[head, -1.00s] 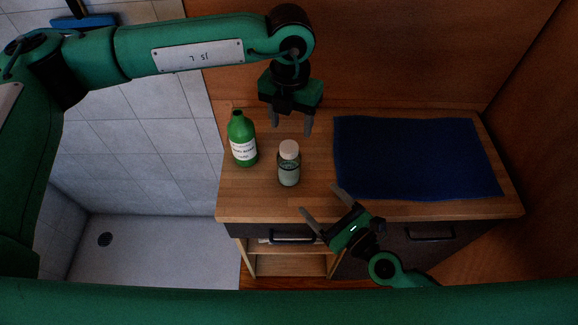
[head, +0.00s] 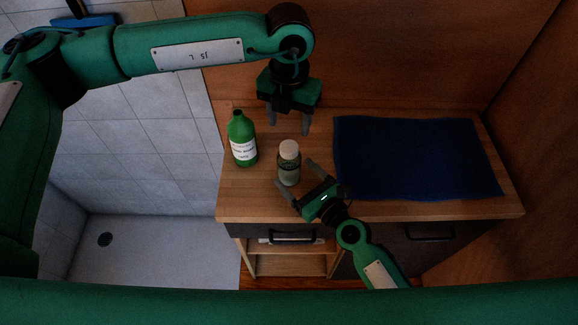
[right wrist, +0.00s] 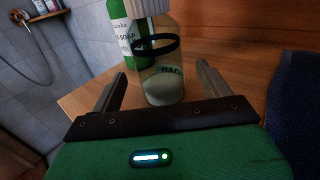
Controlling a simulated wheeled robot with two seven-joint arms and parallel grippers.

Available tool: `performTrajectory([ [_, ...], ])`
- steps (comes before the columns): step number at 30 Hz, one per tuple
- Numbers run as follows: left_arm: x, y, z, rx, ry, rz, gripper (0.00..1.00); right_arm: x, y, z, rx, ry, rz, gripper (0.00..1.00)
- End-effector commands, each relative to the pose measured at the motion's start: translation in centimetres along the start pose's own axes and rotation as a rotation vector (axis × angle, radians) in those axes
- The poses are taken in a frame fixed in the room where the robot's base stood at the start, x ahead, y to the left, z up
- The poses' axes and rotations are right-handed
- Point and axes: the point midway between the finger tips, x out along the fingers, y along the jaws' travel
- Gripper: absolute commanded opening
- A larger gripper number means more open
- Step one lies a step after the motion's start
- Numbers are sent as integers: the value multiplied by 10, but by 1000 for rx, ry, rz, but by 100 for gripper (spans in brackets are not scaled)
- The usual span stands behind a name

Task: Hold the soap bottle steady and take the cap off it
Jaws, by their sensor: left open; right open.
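A small see-through bottle (head: 289,168) with a ribbed white cap (head: 289,147) stands upright on the wooden counter. A green bottle (head: 241,140) with a white label reading "SOAP" stands to its left; its narrow neck appears capless. My left gripper (head: 290,128) is open, pointing down above and behind the capped bottle. My right gripper (head: 295,174) is open, low at the capped bottle's front right. In the right wrist view the capped bottle (right wrist: 162,84) stands between and just beyond the two fingers, with no clear contact; its cap top is cut off.
A dark blue mat (head: 415,158) covers the counter's right part. The wooden counter (head: 250,200) is bare at front left. Behind it is a wooden wall (head: 400,60). Below are drawers and an open shelf (head: 285,264); a tiled shower area lies left.

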Motion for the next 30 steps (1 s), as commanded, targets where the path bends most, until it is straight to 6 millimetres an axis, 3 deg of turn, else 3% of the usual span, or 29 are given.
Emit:
performTrajectory([
  [3,0,0,0,0,0,0,56,21,0,1,0,-2,1,80],
  [9,0,0,0,0,0,0,56,40,0,0,-1,0,0,80],
  [20,0,0,0,0,0,0,56,44,0,0,-1,0,1,80],
  [30,0,0,0,0,0,0,56,44,0,0,-1,0,1,15],
])
